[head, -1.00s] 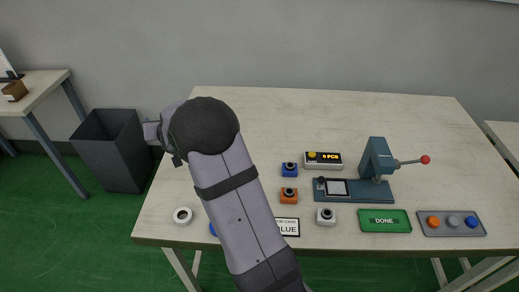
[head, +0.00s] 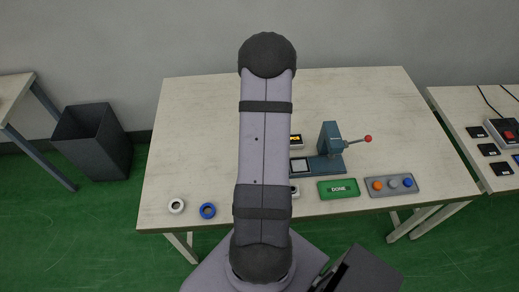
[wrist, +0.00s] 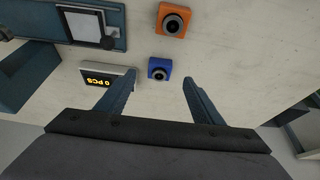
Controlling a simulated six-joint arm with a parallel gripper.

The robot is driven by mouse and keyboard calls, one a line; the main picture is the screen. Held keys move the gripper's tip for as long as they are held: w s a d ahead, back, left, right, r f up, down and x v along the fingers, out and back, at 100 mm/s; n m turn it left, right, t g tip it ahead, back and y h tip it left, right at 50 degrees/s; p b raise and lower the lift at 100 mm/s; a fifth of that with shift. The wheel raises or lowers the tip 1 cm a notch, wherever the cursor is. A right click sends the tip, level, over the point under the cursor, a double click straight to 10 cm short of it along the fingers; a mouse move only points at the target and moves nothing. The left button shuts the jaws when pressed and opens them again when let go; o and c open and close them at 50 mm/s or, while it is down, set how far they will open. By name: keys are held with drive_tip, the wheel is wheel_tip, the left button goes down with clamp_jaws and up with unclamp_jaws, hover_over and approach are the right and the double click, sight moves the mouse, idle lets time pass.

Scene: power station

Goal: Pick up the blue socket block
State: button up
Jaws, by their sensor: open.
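The blue socket block (wrist: 160,69) is a small blue block with a round dark-centred socket on top. It rests on the table in the wrist view, just beyond the fingertips and between their lines. My gripper (wrist: 159,86) is open, with nothing between its fingers. It appears above the table, apart from the block; the exact height is hard to tell. In the head view my arm hides the blue block and the gripper.
An orange socket block (wrist: 173,20) sits close to the blue one. A counter box (wrist: 108,79) reading 0 PCS lies left of it. The press (head: 331,142), green DONE pad (head: 338,188), grey tray (head: 391,185), white ring (head: 176,206) and blue ring (head: 208,210) are on the table (head: 200,130).

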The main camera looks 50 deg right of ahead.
drive_tip(key=shift+x, duration=1.15)
drive_tip(key=shift+p+x, duration=0.45)
drive_tip(key=shift+x, duration=2.1)
drive_tip(key=shift+w, duration=0.1)
drive_tip(key=c, duration=1.2)
